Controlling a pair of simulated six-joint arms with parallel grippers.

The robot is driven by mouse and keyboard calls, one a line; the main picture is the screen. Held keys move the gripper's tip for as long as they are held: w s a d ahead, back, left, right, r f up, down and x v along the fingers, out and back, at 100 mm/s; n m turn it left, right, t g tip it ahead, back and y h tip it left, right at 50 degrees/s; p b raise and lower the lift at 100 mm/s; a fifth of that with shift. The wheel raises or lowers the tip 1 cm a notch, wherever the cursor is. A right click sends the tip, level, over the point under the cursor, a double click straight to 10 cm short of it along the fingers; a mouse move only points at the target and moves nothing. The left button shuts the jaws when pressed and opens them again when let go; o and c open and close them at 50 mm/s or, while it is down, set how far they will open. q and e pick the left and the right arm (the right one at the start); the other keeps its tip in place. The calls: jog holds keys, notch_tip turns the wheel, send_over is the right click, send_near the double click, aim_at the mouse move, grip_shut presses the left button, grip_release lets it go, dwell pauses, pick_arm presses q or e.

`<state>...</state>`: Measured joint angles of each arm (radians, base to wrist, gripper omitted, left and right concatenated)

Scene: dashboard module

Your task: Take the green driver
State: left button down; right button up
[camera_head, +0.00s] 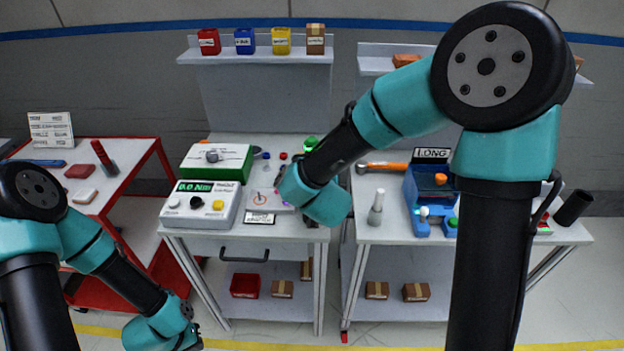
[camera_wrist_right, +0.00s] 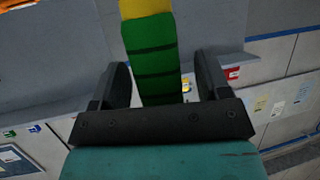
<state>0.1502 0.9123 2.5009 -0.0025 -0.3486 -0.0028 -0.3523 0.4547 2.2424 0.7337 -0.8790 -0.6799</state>
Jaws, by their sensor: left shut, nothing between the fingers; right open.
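The green driver (camera_wrist_right: 152,62) shows in the right wrist view as a banded green handle with a yellow part at the top. It stands between the two fingers of my right gripper (camera_wrist_right: 160,80), with gaps on both sides. The fingers are open and not closed on it. In the head view my right forearm and wrist hide most of the spot; a small green thing (camera_head: 310,143) shows behind the forearm, and I cannot tell if it is the driver. My left gripper (camera_head: 196,340) is shut and empty, low at the left, in front of the benches.
The right bench holds a blue device (camera_head: 431,200), an orange-handled tool (camera_head: 383,167) and a grey bottle (camera_head: 376,208). A red cart (camera_head: 150,150) stands left.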

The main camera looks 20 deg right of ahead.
grip_shut()
dwell(0.8)
